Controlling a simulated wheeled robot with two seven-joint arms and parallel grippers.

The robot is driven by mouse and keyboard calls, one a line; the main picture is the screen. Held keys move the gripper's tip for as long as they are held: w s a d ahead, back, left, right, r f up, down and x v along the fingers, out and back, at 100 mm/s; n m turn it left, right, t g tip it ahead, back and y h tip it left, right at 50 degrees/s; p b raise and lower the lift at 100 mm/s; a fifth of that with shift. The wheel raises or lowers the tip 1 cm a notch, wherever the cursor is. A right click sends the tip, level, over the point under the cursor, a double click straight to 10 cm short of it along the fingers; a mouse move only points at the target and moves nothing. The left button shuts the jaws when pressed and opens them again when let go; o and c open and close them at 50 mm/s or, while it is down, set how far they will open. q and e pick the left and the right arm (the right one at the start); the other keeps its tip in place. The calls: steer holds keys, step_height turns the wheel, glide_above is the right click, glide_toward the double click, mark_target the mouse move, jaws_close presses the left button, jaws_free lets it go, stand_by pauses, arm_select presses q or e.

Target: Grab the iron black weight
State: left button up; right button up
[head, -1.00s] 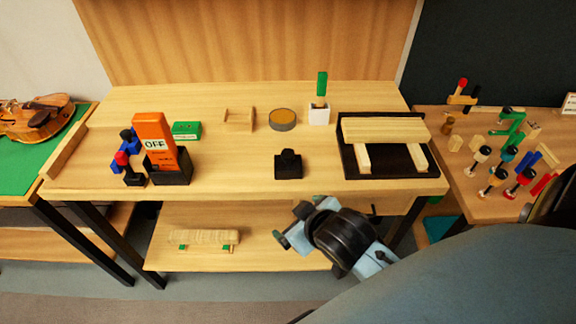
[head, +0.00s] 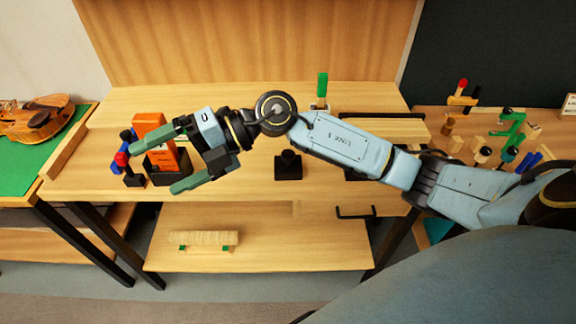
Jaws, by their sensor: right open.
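The black weight (head: 288,167), a squat block with a knob on top, stands on the bench top near the middle of the front edge. My right arm passes just above it in the picture, and the weight still shows below the arm. My right gripper (head: 152,163) is at the left of the bench, well left of the weight. Its two green-grey fingers are spread wide and point left, with no thing seen held. They overlap the orange box in the picture; whether they touch it I cannot tell. My left gripper is not in view.
The orange box (head: 155,127) stands in a black base, with red- and blue-capped items (head: 121,160) beside it. A green-handled tool (head: 322,86) stands at the back. A violin (head: 38,118) lies far left. The lower shelf holds a wooden piece (head: 204,238).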

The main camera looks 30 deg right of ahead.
steer(key=w+d+f+n+g+h, duration=0.1)
steer(key=w+d+f+h, duration=0.2)
steer(key=d+f+h, duration=0.35)
steer(key=r+m+g+h, duration=0.1)
steer(key=m+h, duration=0.2)
steer(key=h, duration=0.6)
glide_above(288, 162)
steer(key=w, duration=0.2)
steer(key=shift+d+r, duration=0.15)
steer(key=shift+d, duration=0.3)
step_height(288, 162, down, 7)
steer(key=shift+s+d+r, duration=0.1)
steer(key=shift+d, duration=0.05)
steer(key=shift+s+f, duration=0.15)
steer(key=shift+f, duration=1.4)
steer(key=shift+s+f, duration=0.1)
steer(key=shift+f, duration=1.45)
steer(key=c, duration=1.9)
steer(key=shift+w+r, duration=0.15)
jaws_close()
